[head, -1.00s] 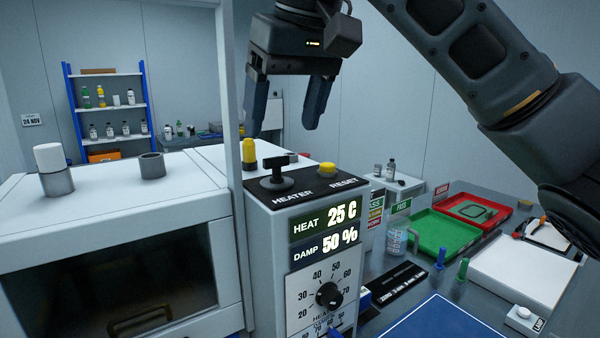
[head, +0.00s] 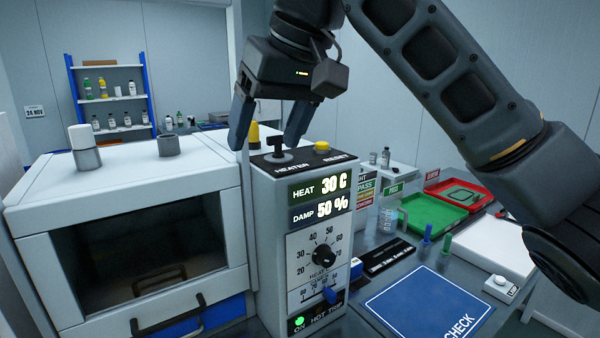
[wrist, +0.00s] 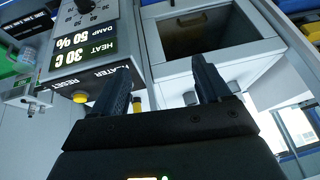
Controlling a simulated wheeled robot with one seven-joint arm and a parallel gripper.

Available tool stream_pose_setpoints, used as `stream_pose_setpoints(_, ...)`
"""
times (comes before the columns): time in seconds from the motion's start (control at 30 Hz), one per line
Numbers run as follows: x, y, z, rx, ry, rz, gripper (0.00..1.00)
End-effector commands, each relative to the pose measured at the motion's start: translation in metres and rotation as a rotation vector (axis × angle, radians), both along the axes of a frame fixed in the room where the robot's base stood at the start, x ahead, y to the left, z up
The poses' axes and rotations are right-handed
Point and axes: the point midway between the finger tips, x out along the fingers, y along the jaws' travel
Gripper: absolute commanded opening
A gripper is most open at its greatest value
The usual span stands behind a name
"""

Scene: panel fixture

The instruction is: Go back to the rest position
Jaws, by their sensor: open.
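My gripper (head: 264,138) is open and empty. Its two dark fingers point down above the top of the control box (head: 264,215), close to the black HEATER handle (head: 278,153) and the yellow-tipped post (head: 254,130). A gap between fingers and handle cannot be judged for sure. The box's display (head: 320,198) reads HEAT 30 C and DAMP 50 %.
A white cabinet (head: 110,197) with a dark window stands left of the box, with a white-capped jar (head: 84,148) on top. Right are a green tray (head: 432,215), a red tray (head: 462,192) and a blue mat (head: 430,303).

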Motion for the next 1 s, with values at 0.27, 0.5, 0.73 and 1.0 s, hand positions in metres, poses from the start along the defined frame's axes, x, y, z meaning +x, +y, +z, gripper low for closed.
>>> stream_pose_setpoints(0.27,0.0,0.021,-0.044,0.17,0.007,0.024,0.77)
stream_pose_setpoints(0.5,-0.006,0.044,-0.102,0.417,-0.003,0.006,0.77)
stream_pose_setpoints(0.73,-0.016,0.05,-0.155,0.641,-0.043,-0.076,0.77)
stream_pose_setpoints(1.0,-0.038,0.032,-0.219,0.824,-0.122,-0.236,0.77)
